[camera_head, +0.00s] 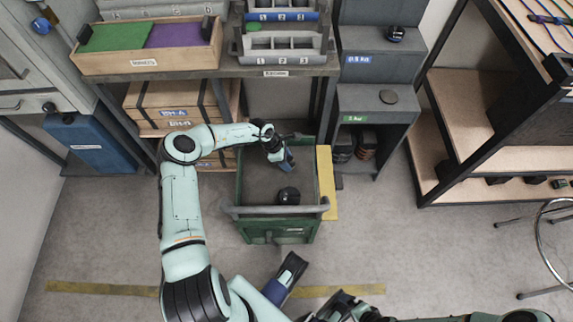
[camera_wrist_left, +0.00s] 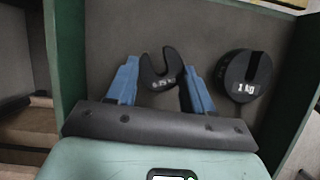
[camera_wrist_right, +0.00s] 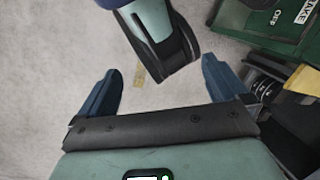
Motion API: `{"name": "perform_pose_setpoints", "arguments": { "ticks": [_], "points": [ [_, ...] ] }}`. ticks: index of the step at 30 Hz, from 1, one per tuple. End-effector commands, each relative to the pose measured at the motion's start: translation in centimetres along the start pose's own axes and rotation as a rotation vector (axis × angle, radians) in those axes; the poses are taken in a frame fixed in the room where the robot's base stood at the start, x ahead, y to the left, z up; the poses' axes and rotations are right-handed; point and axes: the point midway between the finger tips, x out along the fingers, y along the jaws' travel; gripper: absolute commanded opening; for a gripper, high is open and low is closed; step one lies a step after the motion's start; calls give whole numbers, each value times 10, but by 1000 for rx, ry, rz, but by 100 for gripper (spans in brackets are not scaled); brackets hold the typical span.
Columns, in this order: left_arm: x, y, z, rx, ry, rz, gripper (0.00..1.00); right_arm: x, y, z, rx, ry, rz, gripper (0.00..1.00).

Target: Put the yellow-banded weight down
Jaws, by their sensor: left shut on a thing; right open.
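My left gripper (camera_head: 284,162) is inside the green tray (camera_head: 262,232) and points down. In the left wrist view its blue fingers (camera_wrist_left: 158,70) are shut on a dark slotted weight (camera_wrist_left: 158,74) with a small white mark that looks like 0.25 kg. I see no yellow band on its visible side. The tray floor is behind the weight; I cannot tell whether they touch. A round black 1 kg weight (camera_wrist_left: 244,76) lies in the tray to the right, apart from the fingers; it also shows in the head view (camera_head: 289,195). My right gripper (camera_wrist_right: 162,75) is open and empty above the floor.
A yellow strip (camera_head: 327,182) runs along the tray's right side. Stepped grey shelves (camera_head: 378,68) at the back right hold dark weights. A bench (camera_head: 205,65) with a wooden box and numbered racks stands behind the tray.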

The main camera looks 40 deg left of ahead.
Motion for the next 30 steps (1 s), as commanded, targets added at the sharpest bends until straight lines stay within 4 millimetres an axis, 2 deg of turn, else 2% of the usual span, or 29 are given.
{"name": "perform_pose_setpoints", "arguments": {
  "ticks": [3, 6, 18, 19, 21, 30],
  "points": [
    [20, -1, -8, -1, -1, -3, 12, 7, 3, -9, 3, 24, 1, 100],
    [32, -1, -12, 0, 0, -3, 12, 10, 4, -15, 4, 40, 2, 100],
    [35, -1, -14, 0, 0, -2, 12, 12, 5, -18, 5, 50, 3, 100],
    [35, -1, -14, 0, 0, -2, 61, 11, 5, -18, 5, 50, 2, 100],
    [34, -1, -14, 0, 0, -2, 77, 11, 4, -18, 5, 50, 2, 100],
    [33, -1, -14, 0, 0, -2, 77, 10, 4, -17, 4, 47, 2, 100]
  ]
}}
